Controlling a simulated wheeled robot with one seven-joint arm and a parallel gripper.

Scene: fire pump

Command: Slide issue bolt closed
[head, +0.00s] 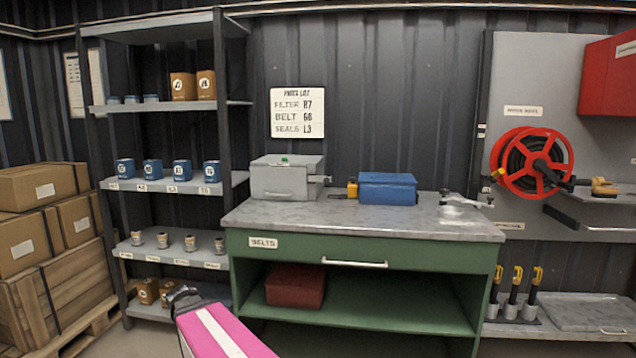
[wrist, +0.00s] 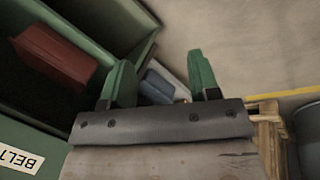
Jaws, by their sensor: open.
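No label in view names the issue bolt, and I cannot tell for certain which fitting it is. A grey metal box (head: 287,180) on the bench has a small metal fitting (head: 319,179) sticking out on its right side. A blue box (head: 387,187) to its right has a yellow fitting (head: 352,188) and a short dark rod at its left end. Whether either fitting is a bolt, open or closed, is too small to tell. My gripper (wrist: 162,82) is open, its green fingers apart with nothing held. It is low, left of the bench and well away from both boxes.
The green bench (head: 480,258) has a grey top, a drawer labelled BELTS and a red box (head: 296,285) on its lower shelf. A grey shelf rack (head: 222,100) stands at left, beside cardboard boxes (head: 38,193). A red hose reel (head: 532,163) hangs at right.

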